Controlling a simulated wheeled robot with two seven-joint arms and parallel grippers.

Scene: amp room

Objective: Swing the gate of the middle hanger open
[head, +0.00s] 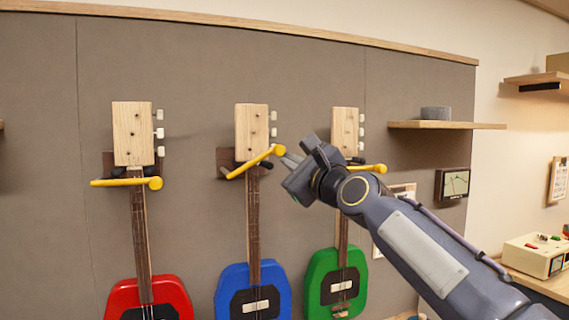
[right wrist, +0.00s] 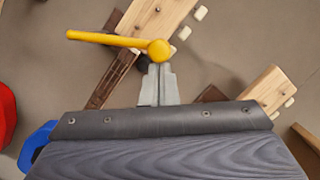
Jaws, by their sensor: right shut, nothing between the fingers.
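The middle hanger (head: 224,160) holds the blue guitar (head: 253,289) by its neck, below a pale wooden headstock. Its yellow gate (head: 252,162) crosses in front of the neck at a slant, with its round knob end up and to the right. In the right wrist view the gate (right wrist: 105,39) runs left from the knob. My right gripper (head: 290,160) is shut and empty, its fingertips at the knob; they also show in the right wrist view (right wrist: 159,72), just below the knob and seemingly touching it. My left gripper is out of view.
The red guitar (head: 122,294) on the left and the green guitar (head: 324,263) on the right hang behind level yellow gates (head: 125,182). My right arm partly covers the right hanger. A shelf (head: 450,125) with a grey bowl juts out at right.

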